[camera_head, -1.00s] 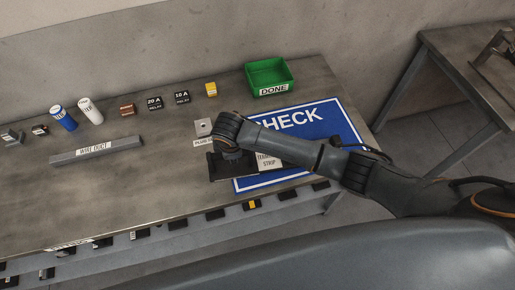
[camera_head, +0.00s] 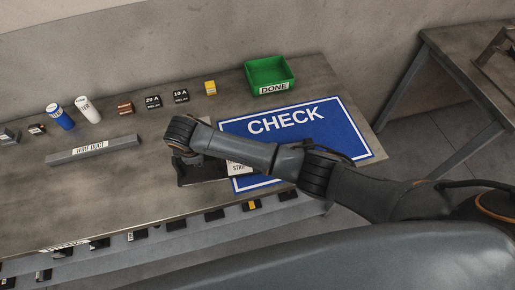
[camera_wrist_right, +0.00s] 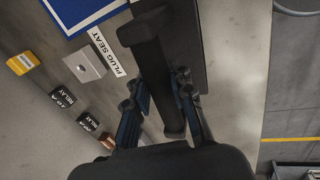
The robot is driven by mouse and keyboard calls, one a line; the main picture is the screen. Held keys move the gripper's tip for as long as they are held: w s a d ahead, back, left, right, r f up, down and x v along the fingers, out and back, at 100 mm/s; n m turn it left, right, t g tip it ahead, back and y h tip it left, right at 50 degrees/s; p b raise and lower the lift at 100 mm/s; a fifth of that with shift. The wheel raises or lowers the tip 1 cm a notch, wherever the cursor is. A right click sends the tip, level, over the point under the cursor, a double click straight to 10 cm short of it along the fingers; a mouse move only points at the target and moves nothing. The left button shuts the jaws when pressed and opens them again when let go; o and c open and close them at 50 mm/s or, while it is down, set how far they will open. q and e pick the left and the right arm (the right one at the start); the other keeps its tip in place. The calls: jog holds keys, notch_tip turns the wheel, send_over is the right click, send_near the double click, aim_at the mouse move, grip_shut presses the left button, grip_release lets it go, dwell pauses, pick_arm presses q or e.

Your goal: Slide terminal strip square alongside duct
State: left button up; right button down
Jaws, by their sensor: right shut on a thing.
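In the right wrist view, the fingers of my right gripper (camera_wrist_right: 160,108) are shut on a long dark bar (camera_wrist_right: 153,62), the strip. The grey wire duct (camera_head: 122,143) lies on the bench to the left, apart from the strip. My left gripper is not in view.
The plug seat (camera_wrist_right: 84,66) is beside the strip in the wrist view. Relays (camera_head: 153,102), a yellow block (camera_head: 210,88) and cylinders (camera_head: 87,110) line the bench's back. A green DONE bin (camera_head: 270,73) stands behind the CHECK mat (camera_head: 340,130). Bench between duct and gripper is clear.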

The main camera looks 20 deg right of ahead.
aim_at(173, 161)
jog(key=a+b, duration=0.1)
jog(key=a, duration=0.3)
jog(key=shift+w+a+f+b, duration=0.1)
jog(key=shift+w+a+b, duration=0.05)
jog(key=shift+a+b, duration=0.2)
jog(key=shift+w+a+b, duration=0.15)
jog(key=shift+a+b, duration=0.4)
jog(key=shift+a, duration=0.85)
jog(key=c, duration=1)
grip_release()
jog(key=shift+c, duration=0.2)
jog(key=v, duration=1.2)
